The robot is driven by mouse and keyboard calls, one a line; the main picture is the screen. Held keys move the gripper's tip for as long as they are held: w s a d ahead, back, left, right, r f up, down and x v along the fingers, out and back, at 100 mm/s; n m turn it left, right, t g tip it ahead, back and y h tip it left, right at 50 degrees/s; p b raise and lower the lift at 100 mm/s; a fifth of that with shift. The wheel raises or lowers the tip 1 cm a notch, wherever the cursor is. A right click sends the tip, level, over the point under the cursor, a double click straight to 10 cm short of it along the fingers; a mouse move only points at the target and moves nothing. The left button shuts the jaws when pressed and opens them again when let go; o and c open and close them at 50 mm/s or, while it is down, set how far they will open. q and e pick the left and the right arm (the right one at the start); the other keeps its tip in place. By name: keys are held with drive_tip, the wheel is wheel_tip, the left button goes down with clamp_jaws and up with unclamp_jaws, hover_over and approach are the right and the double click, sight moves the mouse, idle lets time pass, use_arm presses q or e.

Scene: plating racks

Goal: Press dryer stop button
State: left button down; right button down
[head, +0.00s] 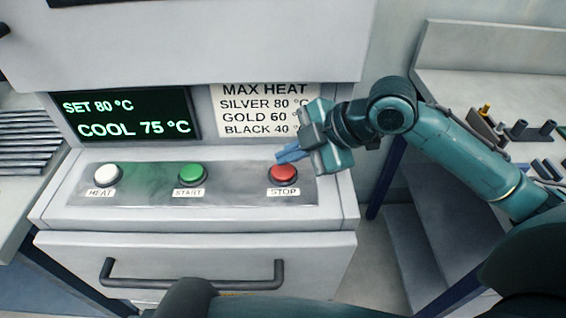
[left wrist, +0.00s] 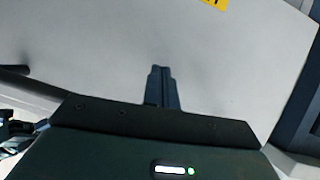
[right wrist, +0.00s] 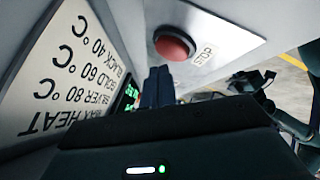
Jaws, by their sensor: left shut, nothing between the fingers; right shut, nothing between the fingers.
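The red stop button (head: 283,174) sits at the right end of the dryer's sloped metal panel (head: 140,189), above a STOP label. My right gripper (head: 280,156) is shut and empty, with its blue fingertips just above and behind the button in the head view. The right wrist view shows the red button (right wrist: 174,43) close beyond the shut fingers (right wrist: 158,88); whether they touch it I cannot tell. My left gripper (left wrist: 162,86) is shut and empty, facing a plain light grey surface in the left wrist view. It is not clearly visible in the head view.
A white HEAT button (head: 106,175) and a green START button (head: 192,173) share the panel. The display (head: 125,114) reads SET 80 °C and COOL 75 °C. A heat-limit sign (head: 258,110) stands behind my right gripper. A drawer handle (head: 190,284) juts out below.

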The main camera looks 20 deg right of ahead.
sight(289, 171)
wheel_tip(289, 171, up, 5)
drive_tip(key=p, duration=0.5)
drive_tip(key=shift+f, duration=0.15)
drive_tip(key=shift+w+r+p, duration=0.1)
drive_tip(key=shift+r+p, duration=0.1)
drive_tip(key=shift+p, duration=0.1)
idle(0.5)
